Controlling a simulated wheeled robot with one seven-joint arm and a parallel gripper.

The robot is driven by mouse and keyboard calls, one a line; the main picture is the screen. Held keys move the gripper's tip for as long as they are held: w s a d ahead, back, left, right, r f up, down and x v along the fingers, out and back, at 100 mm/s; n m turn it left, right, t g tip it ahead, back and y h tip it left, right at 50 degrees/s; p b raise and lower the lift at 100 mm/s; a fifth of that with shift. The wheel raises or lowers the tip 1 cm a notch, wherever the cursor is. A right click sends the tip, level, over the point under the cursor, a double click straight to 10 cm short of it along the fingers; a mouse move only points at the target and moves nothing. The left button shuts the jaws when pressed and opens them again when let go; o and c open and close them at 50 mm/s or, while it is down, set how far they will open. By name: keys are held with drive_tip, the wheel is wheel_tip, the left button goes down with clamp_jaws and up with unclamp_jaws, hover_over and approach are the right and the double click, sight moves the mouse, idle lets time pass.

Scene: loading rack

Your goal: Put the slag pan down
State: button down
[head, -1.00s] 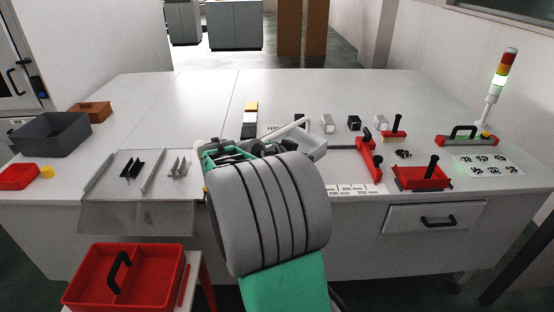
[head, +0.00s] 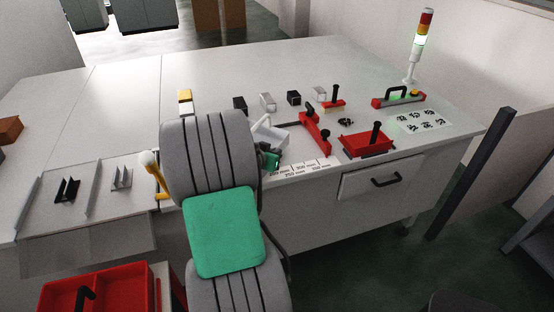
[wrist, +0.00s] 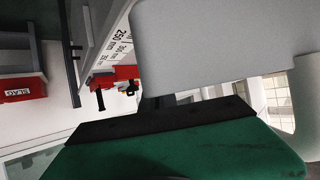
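A red pan with an upright black handle (head: 368,145) rests on the bench near its front edge, above the drawer. A light grey tray with a pale handle (head: 275,138) is beside my gripper. A large plain grey surface (wrist: 230,45) fills the wrist view ahead. My fingertips are hidden, so I cannot tell what they hold.
A red clamp-like tool (head: 314,130) and a millimetre-marked strip (head: 302,167) lie between my gripper and the pan. A signal tower (head: 421,45) stands at the back right. A red divided carrier (head: 70,296) is at lower left.

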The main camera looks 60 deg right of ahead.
drive_tip(key=shift+s+d+f, duration=0.2)
drive_tip(key=shift+d+f, duration=0.05)
drive_tip(key=f, duration=0.1)
drive_tip(key=f+p, duration=0.1)
drive_tip(key=f, duration=0.1)
drive_tip(key=shift+s+d+f, duration=0.1)
drive_tip(key=shift+d+f, duration=0.1)
drive_tip(key=shift+f, duration=0.1)
drive_tip(key=shift+f, duration=0.1)
drive_tip(key=shift+f, duration=0.15)
drive_tip(key=c, duration=1.7)
unclamp_jaws()
drive_tip(key=shift+a, duration=0.1)
drive_tip(key=shift+s, duration=0.1)
